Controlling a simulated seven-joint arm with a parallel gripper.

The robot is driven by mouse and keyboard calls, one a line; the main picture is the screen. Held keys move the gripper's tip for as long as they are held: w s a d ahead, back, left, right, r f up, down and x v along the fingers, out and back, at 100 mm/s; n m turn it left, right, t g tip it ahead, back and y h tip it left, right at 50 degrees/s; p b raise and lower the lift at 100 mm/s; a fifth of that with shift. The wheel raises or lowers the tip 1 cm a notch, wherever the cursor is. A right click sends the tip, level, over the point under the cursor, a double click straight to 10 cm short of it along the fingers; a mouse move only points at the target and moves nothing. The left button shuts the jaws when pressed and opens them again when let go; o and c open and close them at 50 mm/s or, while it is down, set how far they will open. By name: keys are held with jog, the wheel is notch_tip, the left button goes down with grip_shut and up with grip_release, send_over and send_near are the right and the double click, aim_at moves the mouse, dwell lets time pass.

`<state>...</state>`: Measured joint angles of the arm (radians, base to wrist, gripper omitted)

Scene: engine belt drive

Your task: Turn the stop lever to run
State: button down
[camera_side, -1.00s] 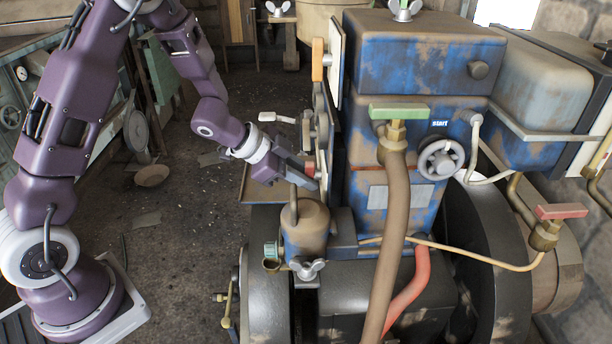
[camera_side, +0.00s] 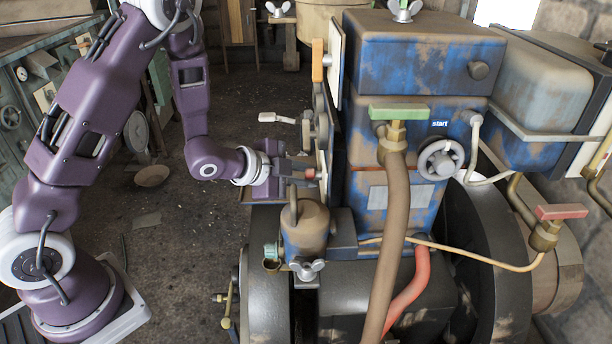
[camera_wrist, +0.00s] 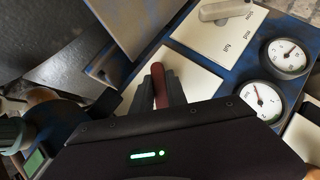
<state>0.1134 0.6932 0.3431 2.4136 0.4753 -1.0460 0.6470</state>
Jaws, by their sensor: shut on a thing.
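The stop lever appears to be the red handle (camera_wrist: 160,86) in the wrist view, standing in front of a pale plate (camera_wrist: 185,78) on the blue engine panel. My gripper (camera_wrist: 163,90) is shut on this red handle, with a dark finger on each side of it. In the side view my gripper (camera_side: 300,172) is at the left face of the blue engine (camera_side: 400,150), and the red end of the handle (camera_side: 311,174) shows at its fingertips. The plate's markings are hidden or too small to read.
A grey lever (camera_wrist: 225,10) sits on another pale plate with "mid" and "full" marks. Two round gauges (camera_wrist: 287,55) are beside it. A brown filter bowl (camera_side: 306,228) stands just below my gripper.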

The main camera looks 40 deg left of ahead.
dwell(0.5)
jog(key=c, duration=1.3)
grip_release()
jog(key=shift+s+a+r, duration=0.1)
jog(key=shift+s+r, duration=0.3)
jog(key=shift+r, duration=1.05)
jog(key=shift+s+a+r, duration=0.1)
jog(key=shift+s+r, duration=0.35)
jog(key=shift+r, duration=0.95)
jog(key=shift+s+r, duration=0.4)
jog(key=shift+r, duration=1.05)
